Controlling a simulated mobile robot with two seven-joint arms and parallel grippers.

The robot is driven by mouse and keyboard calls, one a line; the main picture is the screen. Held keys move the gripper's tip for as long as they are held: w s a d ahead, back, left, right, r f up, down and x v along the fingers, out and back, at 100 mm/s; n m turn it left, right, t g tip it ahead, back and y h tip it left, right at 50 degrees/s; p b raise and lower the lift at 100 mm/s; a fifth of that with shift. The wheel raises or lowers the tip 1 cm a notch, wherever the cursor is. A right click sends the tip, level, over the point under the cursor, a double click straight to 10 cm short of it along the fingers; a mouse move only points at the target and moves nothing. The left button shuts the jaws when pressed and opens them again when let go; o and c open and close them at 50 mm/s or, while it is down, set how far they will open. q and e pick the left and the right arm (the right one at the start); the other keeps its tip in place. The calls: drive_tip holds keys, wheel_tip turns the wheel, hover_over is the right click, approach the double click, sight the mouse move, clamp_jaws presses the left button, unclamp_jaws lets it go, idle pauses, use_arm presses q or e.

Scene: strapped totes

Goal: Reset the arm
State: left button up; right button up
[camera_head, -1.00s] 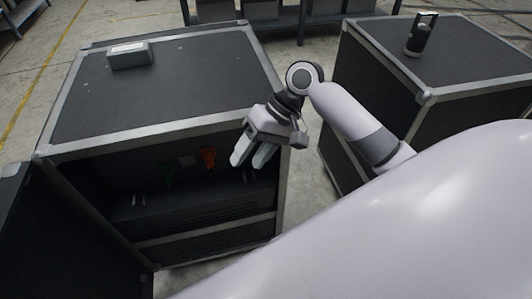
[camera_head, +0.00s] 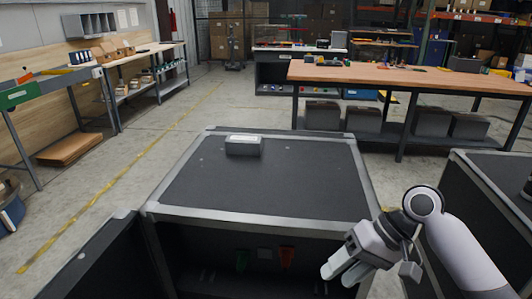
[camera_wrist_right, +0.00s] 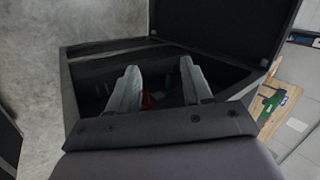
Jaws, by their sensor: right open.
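My right gripper (camera_head: 347,268) is at the lower right of the head view, in front of the right front corner of a black case (camera_head: 255,220) with metal edges. Its two pale fingers are apart and nothing is between them. In the right wrist view the fingers of the right gripper (camera_wrist_right: 160,85) point at the open front of the case (camera_wrist_right: 82,47). My left gripper is not in view.
A small grey box (camera_head: 243,146) lies on top of the case. An open door (camera_head: 88,262) stands at its left. Another black case (camera_head: 495,215) is at the right. A wooden-topped workbench (camera_head: 400,76) stands behind.

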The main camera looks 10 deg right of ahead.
wheel_tip(320, 180, down, 16)
drive_tip(key=s+a+t+h, duration=0.2)
drive_tip(key=s+t, duration=0.1)
drive_tip(key=t, duration=0.3)
drive_tip(key=s+d+f+n+t+h, duration=0.2)
drive_tip(key=s+f+t+h, duration=0.1)
drive_tip(key=s, duration=0.7)
drive_tip(key=shift+f+n+t, duration=0.4)
drive_tip(key=shift+f+t, duration=0.1)
drive_tip(key=shift+f, duration=0.35)
